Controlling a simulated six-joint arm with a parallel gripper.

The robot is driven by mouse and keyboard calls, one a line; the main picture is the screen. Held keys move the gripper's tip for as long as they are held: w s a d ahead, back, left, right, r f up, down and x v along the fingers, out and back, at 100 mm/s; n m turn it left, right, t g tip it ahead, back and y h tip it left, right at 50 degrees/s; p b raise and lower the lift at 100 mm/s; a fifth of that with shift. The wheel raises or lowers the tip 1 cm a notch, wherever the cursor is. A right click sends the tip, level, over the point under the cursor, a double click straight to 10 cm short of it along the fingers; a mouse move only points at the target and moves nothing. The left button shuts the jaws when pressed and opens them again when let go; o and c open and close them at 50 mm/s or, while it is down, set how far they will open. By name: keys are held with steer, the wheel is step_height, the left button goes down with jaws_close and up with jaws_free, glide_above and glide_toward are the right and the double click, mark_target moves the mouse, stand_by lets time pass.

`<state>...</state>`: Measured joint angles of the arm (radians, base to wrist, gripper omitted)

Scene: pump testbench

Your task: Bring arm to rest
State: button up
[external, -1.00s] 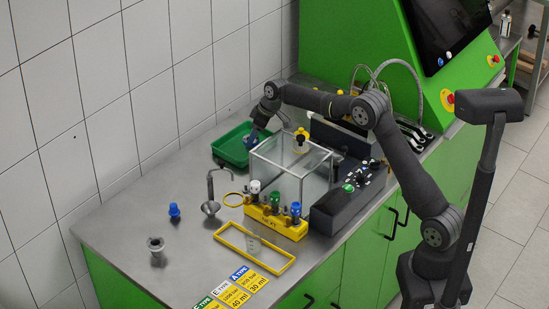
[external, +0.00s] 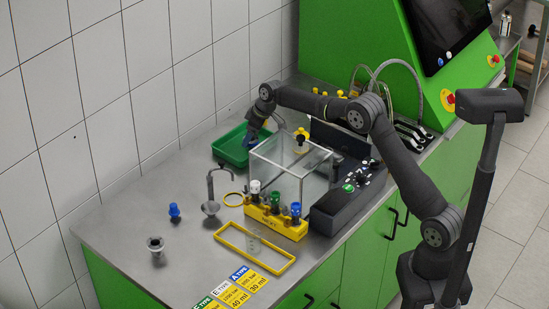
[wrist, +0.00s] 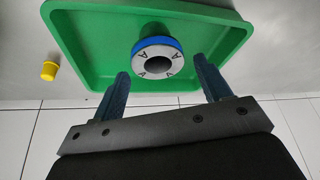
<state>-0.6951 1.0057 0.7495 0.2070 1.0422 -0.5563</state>
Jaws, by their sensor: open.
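My gripper (wrist: 163,85) is open in the wrist view, with its two blue fingers apart and nothing between them. A round part with a blue band and a grey ring face marked with letters "A" (wrist: 157,62) lies in the green tray (wrist: 80,78), just beyond the fingers. In the external view my gripper (external: 252,136) is over the green tray (external: 222,152), behind the glass box. The part in the tray is hard to make out there.
A clear glass box (external: 318,160) stands close to the gripper. A yellow rack (external: 275,222) with several coloured parts is in front of it. A blue part (external: 174,212), a metal funnel stand (external: 210,208) and a grey cylinder (external: 156,245) stand on the bench. The tiled wall (external: 180,80) is behind.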

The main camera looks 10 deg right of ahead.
step_height(320, 180, down, 3)
steer(key=shift+f, duration=0.1)
steer(key=v, duration=1.2)
steer(key=x, duration=1.1)
steer(key=shift+a+f, duration=0.1)
steer(key=shift+f, duration=0.25)
steer(key=shift+w+a+r, duration=0.15)
steer(key=shift+r, duration=0.05)
step_height(320, 180, up, 3)
steer(key=shift+r, duration=0.2)
steer(key=w+d+r, duration=0.2)
steer(key=d+r, duration=0.5)
steer(key=d, duration=0.5)
steer(key=s+d+m+t+h, duration=0.1)
steer(key=s+d+m, duration=0.3)
steer(key=s+d, duration=0.7)
steer(key=a+f, duration=0.3)
steer(key=w+a+f, duration=0.1)
steer(key=a+f, duration=0.2)
steer(key=shift+w+a, duration=0.25)
steer(key=shift+a, duration=0.15)
steer(key=shift+a+f, duration=0.2)
steer(key=shift+a, duration=0.1)
